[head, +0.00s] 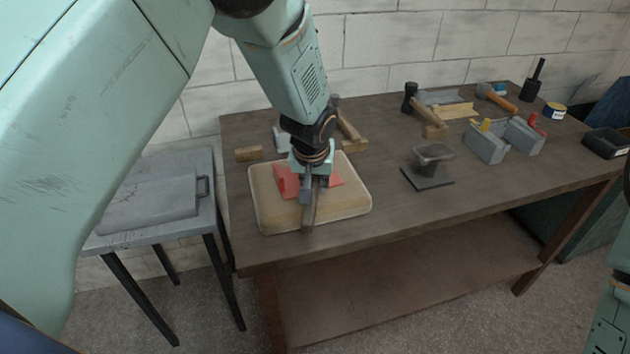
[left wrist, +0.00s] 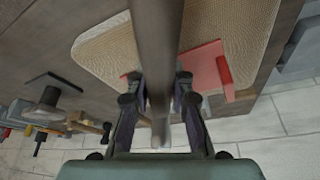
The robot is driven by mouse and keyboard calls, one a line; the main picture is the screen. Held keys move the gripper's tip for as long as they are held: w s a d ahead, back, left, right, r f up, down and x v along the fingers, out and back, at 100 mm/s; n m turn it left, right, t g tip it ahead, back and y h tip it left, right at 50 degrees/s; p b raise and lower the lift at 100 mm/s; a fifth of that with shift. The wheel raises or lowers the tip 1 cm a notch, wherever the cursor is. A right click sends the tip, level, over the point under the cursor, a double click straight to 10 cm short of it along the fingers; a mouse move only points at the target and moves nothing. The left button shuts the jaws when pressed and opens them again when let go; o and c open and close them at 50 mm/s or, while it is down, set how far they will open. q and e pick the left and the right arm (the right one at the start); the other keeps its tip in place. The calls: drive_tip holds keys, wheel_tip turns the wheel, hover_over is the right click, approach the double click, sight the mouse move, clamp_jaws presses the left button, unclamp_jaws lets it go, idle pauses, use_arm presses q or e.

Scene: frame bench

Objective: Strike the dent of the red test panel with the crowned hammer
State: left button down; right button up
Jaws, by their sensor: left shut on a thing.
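The red test panel (head: 330,175) lies on a tan pad (head: 350,205) at the bench's left end. In the left wrist view the red panel (left wrist: 208,68) shows an upturned edge, and the pad (left wrist: 110,45) lies beneath. My left gripper (head: 308,190) is above the panel and shut on a hammer handle (head: 309,214). The handle (left wrist: 157,45) runs between the fingers in the left wrist view. The hammer's head is not clearly visible, so I cannot tell its face. The dent is hidden or too small to make out. My right gripper is out of view.
Behind the pad lie a wooden block (head: 248,154) and a wooden-handled tool (head: 349,125). A black-headed hammer (head: 410,97), a dark stake on a plate (head: 430,165) and grey vise jaws (head: 485,143) stand rightward. A grey side table (head: 150,235) adjoins the left. The bench's front middle is clear.

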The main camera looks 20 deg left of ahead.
use_arm(q)
wheel_tip(320, 180, up, 8)
drive_tip(key=p, duration=0.6)
drive_tip(key=shift+f, duration=0.15)
drive_tip(key=shift+f, duration=0.2)
drive_tip(key=shift+f+b, duration=1.45)
drive_tip(key=shift+f, duration=0.05)
drive_tip(key=shift+r, duration=0.1)
